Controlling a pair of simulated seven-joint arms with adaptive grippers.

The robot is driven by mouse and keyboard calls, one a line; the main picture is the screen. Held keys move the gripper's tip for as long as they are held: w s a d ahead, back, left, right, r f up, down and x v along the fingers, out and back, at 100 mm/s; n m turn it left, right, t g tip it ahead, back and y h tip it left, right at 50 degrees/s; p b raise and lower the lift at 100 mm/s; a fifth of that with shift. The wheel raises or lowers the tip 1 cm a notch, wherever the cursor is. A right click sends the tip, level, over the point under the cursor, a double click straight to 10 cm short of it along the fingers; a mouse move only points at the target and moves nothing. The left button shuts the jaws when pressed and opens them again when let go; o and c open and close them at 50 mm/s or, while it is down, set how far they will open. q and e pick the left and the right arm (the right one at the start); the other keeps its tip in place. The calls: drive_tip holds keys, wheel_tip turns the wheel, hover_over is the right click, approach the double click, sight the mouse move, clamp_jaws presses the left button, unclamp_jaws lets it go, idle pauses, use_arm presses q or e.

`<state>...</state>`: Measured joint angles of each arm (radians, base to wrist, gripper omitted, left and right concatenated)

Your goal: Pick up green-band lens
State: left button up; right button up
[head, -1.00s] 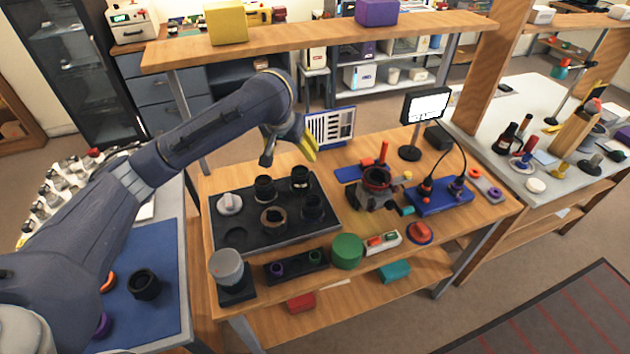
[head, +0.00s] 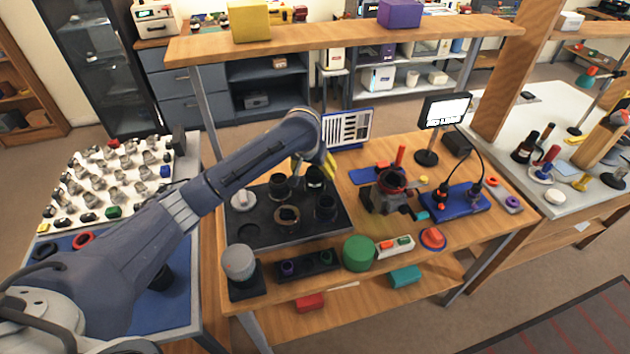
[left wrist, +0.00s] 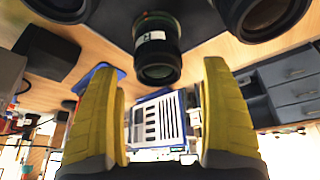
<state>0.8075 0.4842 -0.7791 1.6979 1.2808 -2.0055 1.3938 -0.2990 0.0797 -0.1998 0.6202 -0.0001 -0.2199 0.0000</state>
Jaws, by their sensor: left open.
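The green-band lens (head: 315,178) stands upright at the back right of the dark tray (head: 250,237). In the left wrist view it is a black barrel (left wrist: 157,50) with a thin green ring and a white label. My left gripper (head: 322,166), with yellow fingers, is at this lens and partly hides it in the head view. In the left wrist view its fingers (left wrist: 160,72) are apart, one on each side of the lens's near end, with a gap on both sides. Nothing is held. My right gripper is not in view.
Other dark lenses (head: 279,187) (head: 325,207) stand close by in the tray, with an open ring-like one (head: 287,217) in front. A striped chart (head: 348,128) stands behind. A red-topped clamp device (head: 388,190) is to the right. A wooden shelf (head: 330,38) spans above.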

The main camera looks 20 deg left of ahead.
use_arm(q)
drive_tip(key=shift+x, duration=2.65)
drive_tip(key=shift+d, duration=0.1)
drive_tip(key=c, duration=1.6)
